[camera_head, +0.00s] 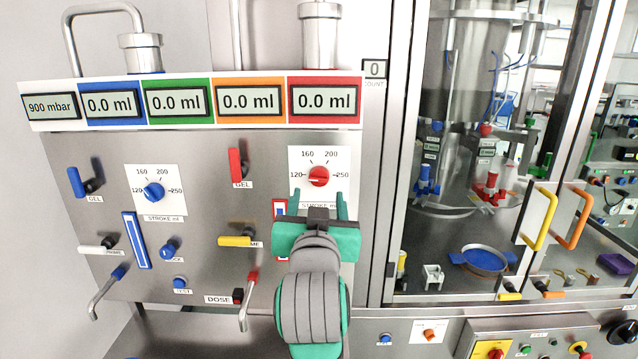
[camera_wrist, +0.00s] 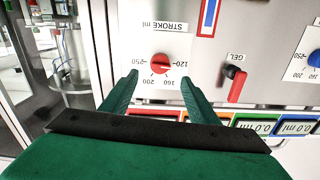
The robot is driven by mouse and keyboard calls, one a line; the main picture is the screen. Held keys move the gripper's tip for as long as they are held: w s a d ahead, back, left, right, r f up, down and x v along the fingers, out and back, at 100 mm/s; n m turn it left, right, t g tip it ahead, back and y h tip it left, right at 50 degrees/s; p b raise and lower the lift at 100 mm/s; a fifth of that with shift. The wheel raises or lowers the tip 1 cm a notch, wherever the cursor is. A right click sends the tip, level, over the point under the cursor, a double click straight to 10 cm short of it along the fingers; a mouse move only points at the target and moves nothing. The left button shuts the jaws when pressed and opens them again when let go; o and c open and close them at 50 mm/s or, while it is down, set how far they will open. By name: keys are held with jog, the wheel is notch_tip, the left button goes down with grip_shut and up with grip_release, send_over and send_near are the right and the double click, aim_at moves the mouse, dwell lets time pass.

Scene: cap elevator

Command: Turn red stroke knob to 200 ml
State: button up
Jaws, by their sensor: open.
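The red stroke knob (camera_head: 319,176) sits on a white dial plate marked 120, 160, 200 and 250, on the right of the steel panel. Its pointer line lies roughly level, on the 120 side. The knob also shows upside down in the wrist view (camera_wrist: 160,63), ahead of and between the fingertips. My gripper (camera_head: 311,204) is open and empty, just below and in front of the dial. In the wrist view its green fingers (camera_wrist: 160,79) stand apart on either side of the knob, not closed on it.
A red GEL lever (camera_head: 236,165) is left of the dial. The blue stroke knob (camera_head: 154,192) and yellow lever (camera_head: 235,241) are farther left. The red display (camera_head: 325,101) above reads 0.0 ml. A glass-fronted machine (camera_head: 480,150) stands right.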

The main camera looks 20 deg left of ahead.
aim_at(319, 181)
jog(key=x, duration=0.9)
jog(key=shift+s, duration=0.1)
jog(key=c, duration=1)
